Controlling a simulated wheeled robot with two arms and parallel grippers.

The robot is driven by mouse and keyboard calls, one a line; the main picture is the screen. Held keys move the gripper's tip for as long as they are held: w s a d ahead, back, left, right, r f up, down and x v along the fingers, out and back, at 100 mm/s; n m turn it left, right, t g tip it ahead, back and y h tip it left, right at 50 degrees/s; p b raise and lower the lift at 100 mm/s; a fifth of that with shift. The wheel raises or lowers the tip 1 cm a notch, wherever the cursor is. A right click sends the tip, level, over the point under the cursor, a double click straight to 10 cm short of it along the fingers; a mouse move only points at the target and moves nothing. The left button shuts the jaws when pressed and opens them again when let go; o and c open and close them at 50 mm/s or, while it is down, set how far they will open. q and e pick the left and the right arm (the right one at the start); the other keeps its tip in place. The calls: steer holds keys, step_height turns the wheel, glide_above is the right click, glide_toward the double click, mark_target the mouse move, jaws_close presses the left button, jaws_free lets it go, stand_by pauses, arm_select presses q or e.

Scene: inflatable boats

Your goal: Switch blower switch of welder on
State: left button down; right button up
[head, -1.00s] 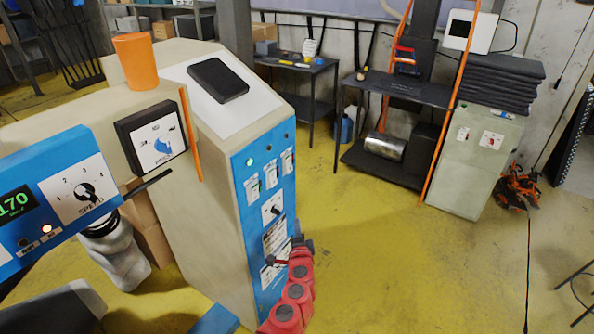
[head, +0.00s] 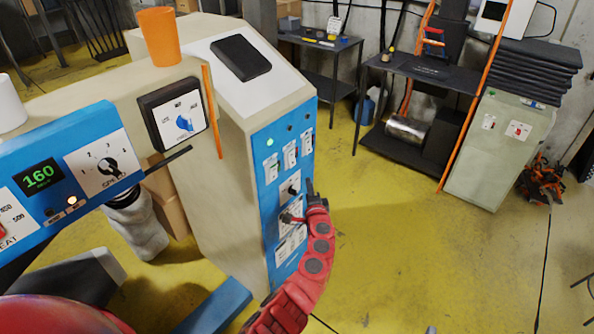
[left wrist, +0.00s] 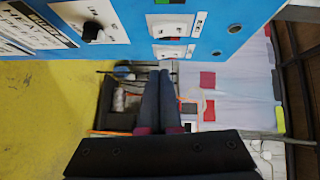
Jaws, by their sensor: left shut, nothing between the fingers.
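The welder (head: 235,150) is a large beige machine with a blue control panel (head: 300,120) on its right-hand face. The panel carries small white switch plates (head: 290,155), a dark rotary knob (head: 292,188) and lower label plates. I cannot read which one is the blower switch. My left gripper (head: 309,186) is beside the right edge of the panel, near the knob's height, with its fingers shut and empty. In the left wrist view the shut fingers (left wrist: 160,76) lie below the blue panel, near a switch plate (left wrist: 172,52); the knob (left wrist: 92,31) is left of them. Contact is not visible.
A blue box (head: 70,180) with a green display reading 160 and a speed dial is at left. An orange cup (head: 158,36) and black pad (head: 241,57) sit on top. Yellow floor (head: 400,250) right of the panel is open; a dark shelf (head: 420,72) stands behind.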

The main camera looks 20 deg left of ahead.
mark_target(292, 159)
arm_select(q)
steer(key=w+a+f+b, duration=0.1)
steer(key=w+a+b, duration=0.3)
steer(key=w+a, duration=0.2)
steer(key=shift+w+a+b, duration=0.2)
steer(key=shift+w+b, duration=0.15)
steer(key=shift+w, duration=0.35)
steer(key=shift+f, duration=0.15)
